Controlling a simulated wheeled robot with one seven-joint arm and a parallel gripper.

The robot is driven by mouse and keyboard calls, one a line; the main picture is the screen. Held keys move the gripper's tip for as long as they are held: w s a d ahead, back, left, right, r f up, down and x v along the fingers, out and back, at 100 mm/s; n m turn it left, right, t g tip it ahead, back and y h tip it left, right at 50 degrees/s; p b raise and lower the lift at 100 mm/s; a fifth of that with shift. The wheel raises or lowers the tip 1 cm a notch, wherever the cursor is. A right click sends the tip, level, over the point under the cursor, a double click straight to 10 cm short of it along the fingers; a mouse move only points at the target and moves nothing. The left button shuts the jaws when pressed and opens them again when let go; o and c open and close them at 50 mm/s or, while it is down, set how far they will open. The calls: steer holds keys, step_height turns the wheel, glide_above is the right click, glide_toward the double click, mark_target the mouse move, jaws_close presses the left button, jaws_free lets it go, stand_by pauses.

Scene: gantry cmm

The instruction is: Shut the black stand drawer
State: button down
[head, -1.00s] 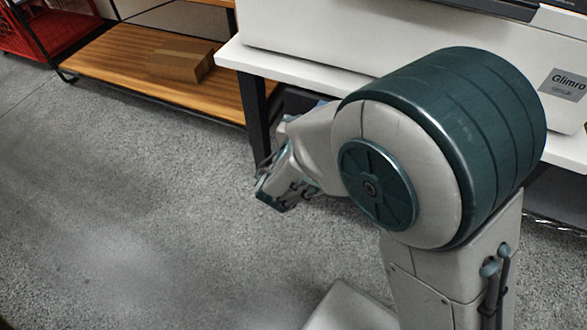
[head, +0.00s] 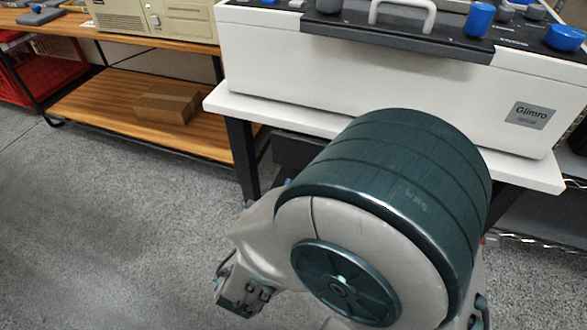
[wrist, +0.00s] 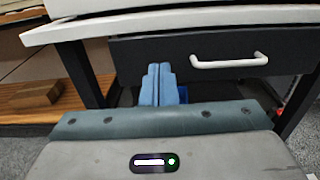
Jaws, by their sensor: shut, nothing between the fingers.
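The black stand drawer (wrist: 215,70) hangs under the white tabletop in the wrist view, with a white bar handle (wrist: 229,62) on its dark front. A dark part of it shows under the tabletop in the head view (head: 296,150), mostly hidden by my arm. My gripper (wrist: 159,68) has its two blue fingers together, empty, in front of the drawer front and left of the handle. I cannot tell whether the fingertips touch the front, nor how far the drawer sticks out. In the head view my arm hides the fingertips.
A white machine labelled Glimro (head: 360,85) stands on the white tabletop (head: 545,175). Dark stand legs (head: 243,160) flank the drawer. At left, a wooden shelf (head: 90,105) holds a cardboard box (head: 168,105). The grey floor (head: 110,230) at left is clear.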

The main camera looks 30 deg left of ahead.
steer(key=shift+s+d, duration=0.1)
steer(key=shift+s, duration=0.5)
steer(key=c, duration=1.5)
jaws_free()
steer(key=shift+s+d, duration=0.1)
steer(key=shift+s, duration=0.3)
steer(key=w+d+f+m+g+h+p, duration=0.1)
steer(key=w+f+m+h+p, duration=0.15)
steer(key=m+h, duration=0.8)
steer(key=w+d+f+m+h+p, duration=0.2)
steer(key=f+m+h+p, duration=0.2)
steer(key=m, duration=1.4)
steer(key=b+x, duration=0.1)
steer(key=x, duration=1.2)
steer(key=shift+w+r+b, duration=0.1)
steer(key=shift+w+b, duration=0.2)
steer(key=shift+b, duration=0.05)
jaws_close()
